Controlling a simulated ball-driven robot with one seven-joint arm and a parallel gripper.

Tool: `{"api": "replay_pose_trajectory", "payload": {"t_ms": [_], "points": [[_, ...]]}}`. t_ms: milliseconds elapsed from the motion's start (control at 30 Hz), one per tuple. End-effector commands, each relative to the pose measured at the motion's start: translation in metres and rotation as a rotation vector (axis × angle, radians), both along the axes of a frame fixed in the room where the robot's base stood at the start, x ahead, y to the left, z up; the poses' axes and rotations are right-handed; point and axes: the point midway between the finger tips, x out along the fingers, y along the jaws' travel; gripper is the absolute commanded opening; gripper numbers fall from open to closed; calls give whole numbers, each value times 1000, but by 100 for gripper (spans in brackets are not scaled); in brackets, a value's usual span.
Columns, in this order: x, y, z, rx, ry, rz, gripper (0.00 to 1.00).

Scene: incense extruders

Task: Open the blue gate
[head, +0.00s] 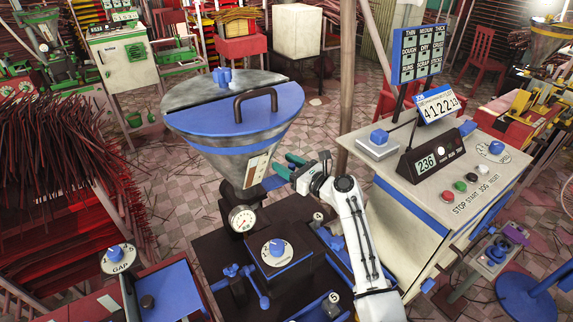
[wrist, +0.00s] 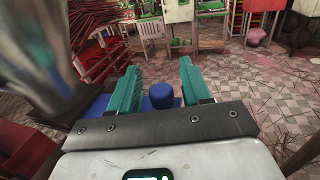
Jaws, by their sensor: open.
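The blue gate (head: 273,183) is a flat blue plate sticking out to the right from the neck below the large hopper (head: 238,115). My gripper (head: 282,163) is just above and to the right of it, its two teal fingers apart and empty. In the wrist view the open fingers (wrist: 159,66) reach forward, and a round blue knob (wrist: 188,94) with a blue plate beside it shows low between them, partly hidden behind my gripper's body. I cannot tell whether the fingers touch the knob.
The hopper's grey wall (wrist: 60,50) is close on the left. A control console (head: 440,170) stands to the right of my arm. A gauge (head: 242,219) and a blue-knobbed dial box (head: 277,248) sit below the hopper. Tiled floor (wrist: 240,85) lies open beyond.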

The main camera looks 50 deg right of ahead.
Motion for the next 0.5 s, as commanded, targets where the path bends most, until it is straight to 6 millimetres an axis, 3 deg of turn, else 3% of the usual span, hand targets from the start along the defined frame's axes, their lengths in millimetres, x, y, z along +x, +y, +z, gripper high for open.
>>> {"api": "replay_pose_trajectory", "payload": {"t_ms": [500], "points": [[-86, 1, -2, 0, 2, -2, 48]]}}
